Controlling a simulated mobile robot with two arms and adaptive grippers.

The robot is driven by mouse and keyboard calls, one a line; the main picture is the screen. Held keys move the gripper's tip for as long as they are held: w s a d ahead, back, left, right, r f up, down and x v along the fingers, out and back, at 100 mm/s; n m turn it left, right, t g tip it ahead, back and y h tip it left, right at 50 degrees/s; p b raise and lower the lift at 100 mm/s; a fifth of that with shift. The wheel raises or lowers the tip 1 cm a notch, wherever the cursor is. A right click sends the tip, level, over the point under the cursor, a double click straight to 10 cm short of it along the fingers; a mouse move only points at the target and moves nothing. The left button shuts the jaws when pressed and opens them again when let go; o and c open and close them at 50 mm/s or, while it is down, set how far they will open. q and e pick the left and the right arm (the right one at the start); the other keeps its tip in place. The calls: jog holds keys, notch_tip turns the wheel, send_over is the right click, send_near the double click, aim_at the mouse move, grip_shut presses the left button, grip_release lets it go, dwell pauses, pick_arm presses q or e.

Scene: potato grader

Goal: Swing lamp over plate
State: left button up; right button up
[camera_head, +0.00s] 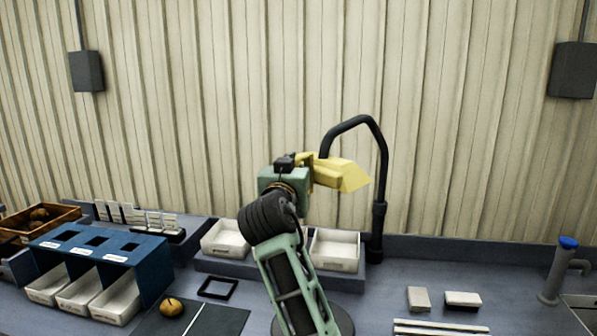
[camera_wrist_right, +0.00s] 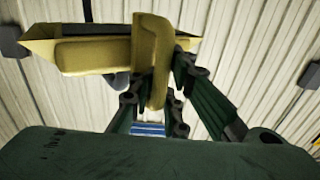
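The lamp has a yellow shade (camera_head: 345,177) on a black curved arm and an upright post (camera_head: 377,225) at the back of the bench. My right gripper (camera_head: 308,170) is at the left end of the shade. In the right wrist view, its fingers (camera_wrist_right: 162,90) stand on both sides of the lamp's yellow handle (camera_wrist_right: 157,60) and look closed against it. A dark flat plate (camera_head: 225,319) with a white line lies at the front, left of my right arm. A potato (camera_head: 171,306) sits on its left part. The shade is up and to the right of the plate. My left gripper is out of view.
A blue sorter (camera_head: 150,275) with white bins stands left of the plate, beside a wooden crate (camera_head: 65,213). A black square frame (camera_head: 217,278) lies behind the plate. White trays (camera_head: 335,264) stand behind my arm. A blue-topped post (camera_head: 557,270) is at right.

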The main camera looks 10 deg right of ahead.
jog(key=o, duration=0.4)
jog(key=shift+w+a, duration=0.15)
jog(key=shift+a, duration=0.4)
jog(key=shift+o, duration=0.2)
jog(key=shift+d, duration=0.2)
jog(key=shift+r, duration=0.1)
jog(key=v, duration=0.7)
jog(key=shift+s, duration=0.3)
jog(key=shift+a, duration=0.1)
